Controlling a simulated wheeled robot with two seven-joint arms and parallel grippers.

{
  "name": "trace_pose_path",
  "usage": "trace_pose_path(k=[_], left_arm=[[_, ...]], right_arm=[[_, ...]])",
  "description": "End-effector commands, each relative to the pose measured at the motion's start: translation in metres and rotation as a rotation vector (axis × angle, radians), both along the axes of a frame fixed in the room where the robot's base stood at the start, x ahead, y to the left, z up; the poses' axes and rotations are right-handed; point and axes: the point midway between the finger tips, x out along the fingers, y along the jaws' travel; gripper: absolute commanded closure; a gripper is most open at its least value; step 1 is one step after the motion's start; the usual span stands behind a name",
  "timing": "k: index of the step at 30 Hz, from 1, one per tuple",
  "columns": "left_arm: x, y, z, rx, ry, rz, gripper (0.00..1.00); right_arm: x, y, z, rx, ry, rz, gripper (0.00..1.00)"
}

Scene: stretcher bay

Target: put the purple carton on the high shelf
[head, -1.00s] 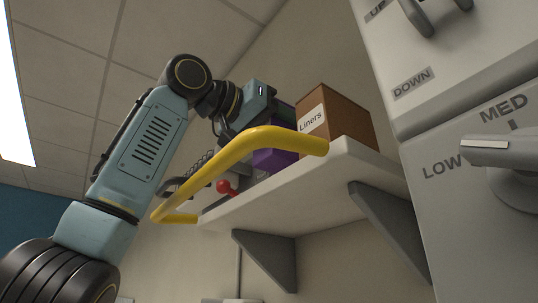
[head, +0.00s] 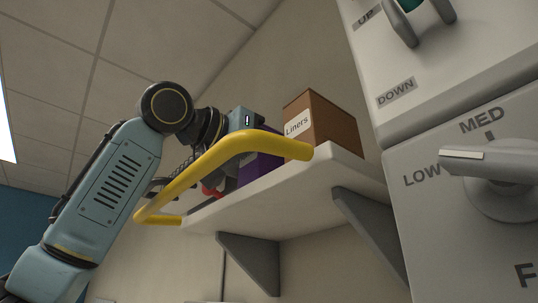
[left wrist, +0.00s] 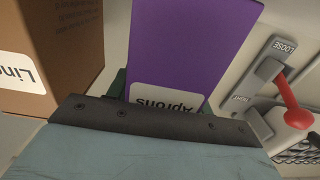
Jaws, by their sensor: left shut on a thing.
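The purple carton (left wrist: 185,50), labelled "Aprons", is held in my left gripper (left wrist: 150,115), which is shut on it. In the head view the carton (head: 258,170) shows only in part, behind the yellow rail and beside my gripper. It is at the high shelf (head: 290,190), just left of a brown box; whether it rests on the shelf surface I cannot tell. The left gripper's fingertips are mostly hidden in both views. My right gripper is not in view.
A brown "Liners" box (head: 325,125) stands on the shelf to the right. A yellow rail (head: 210,160) runs along the shelf's front and left. A red-knobbed lever (left wrist: 298,118) with "LOOSE" and "TIGHT" marks is close to the carton. A panel with a knob (head: 490,165) is at right.

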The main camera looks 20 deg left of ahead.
Motion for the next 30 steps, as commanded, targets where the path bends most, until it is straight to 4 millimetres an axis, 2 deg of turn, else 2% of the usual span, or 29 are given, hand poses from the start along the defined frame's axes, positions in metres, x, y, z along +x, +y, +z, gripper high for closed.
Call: trace_pose_path(k=[3, 4, 9, 20, 23, 30], left_arm=[[0.0, 0.0, -0.004, -0.001, -0.002, -0.001, 0.81], [0.0, 0.0, -0.005, 0.001, 0.001, -0.001, 0.47], [0.0, 0.0, -0.004, 0.001, 0.001, 0.0, 0.27], [0.0, 0.0, 0.003, 0.0, 0.0, 0.001, 0.27], [-0.014, 0.008, 0.0, -0.002, -0.003, 0.001, 0.27], [-0.06, 0.035, -0.002, -0.001, -0.004, 0.0, 0.27]], right_arm=[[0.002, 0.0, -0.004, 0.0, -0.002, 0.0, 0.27], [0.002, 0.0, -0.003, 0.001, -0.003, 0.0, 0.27], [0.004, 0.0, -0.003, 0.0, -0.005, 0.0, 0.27], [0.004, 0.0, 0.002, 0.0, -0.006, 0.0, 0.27], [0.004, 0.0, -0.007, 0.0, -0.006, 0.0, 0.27], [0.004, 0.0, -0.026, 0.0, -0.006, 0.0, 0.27]])
